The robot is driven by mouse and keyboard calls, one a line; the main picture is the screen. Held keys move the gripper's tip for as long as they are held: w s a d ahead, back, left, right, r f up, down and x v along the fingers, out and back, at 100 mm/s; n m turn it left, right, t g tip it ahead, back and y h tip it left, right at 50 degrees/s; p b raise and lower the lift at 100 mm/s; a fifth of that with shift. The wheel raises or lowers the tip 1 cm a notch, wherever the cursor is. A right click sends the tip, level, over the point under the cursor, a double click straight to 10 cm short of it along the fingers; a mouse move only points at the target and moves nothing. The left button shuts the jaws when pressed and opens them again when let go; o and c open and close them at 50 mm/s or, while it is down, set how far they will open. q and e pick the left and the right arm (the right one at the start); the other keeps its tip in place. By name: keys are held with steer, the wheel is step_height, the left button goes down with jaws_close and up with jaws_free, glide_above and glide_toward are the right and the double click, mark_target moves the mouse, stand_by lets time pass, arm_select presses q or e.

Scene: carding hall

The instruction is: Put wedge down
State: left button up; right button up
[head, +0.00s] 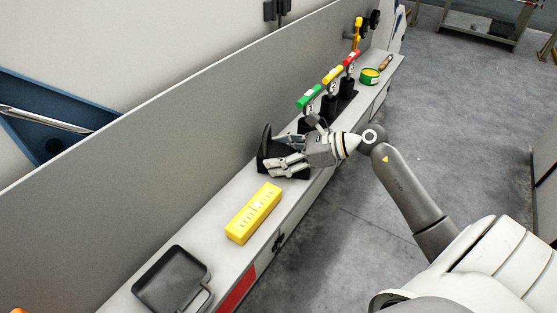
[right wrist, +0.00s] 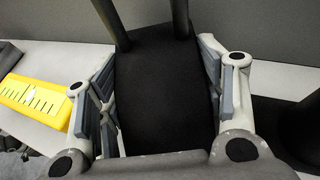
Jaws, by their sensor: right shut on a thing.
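A black block (right wrist: 165,90), which I take to be the wedge, fills the space between the fingers of my right gripper (right wrist: 160,105) in the right wrist view. My right gripper (head: 287,155) is shut on it, with a finger along each side. In the head view, black parts (head: 265,147) show around the fingers, over the grey bench; the hand hides much of them. I cannot tell whether the block touches the bench top. My left gripper is out of view.
Beyond the hand stand green (head: 309,97), yellow (head: 333,75) and red (head: 352,58) handled tools and a green-yellow tin (head: 370,76). A grey panel backs the bench.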

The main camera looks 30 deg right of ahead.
steer(key=shift+w, duration=0.15)
steer(key=shift+f, duration=0.1)
steer(key=o, duration=1.3)
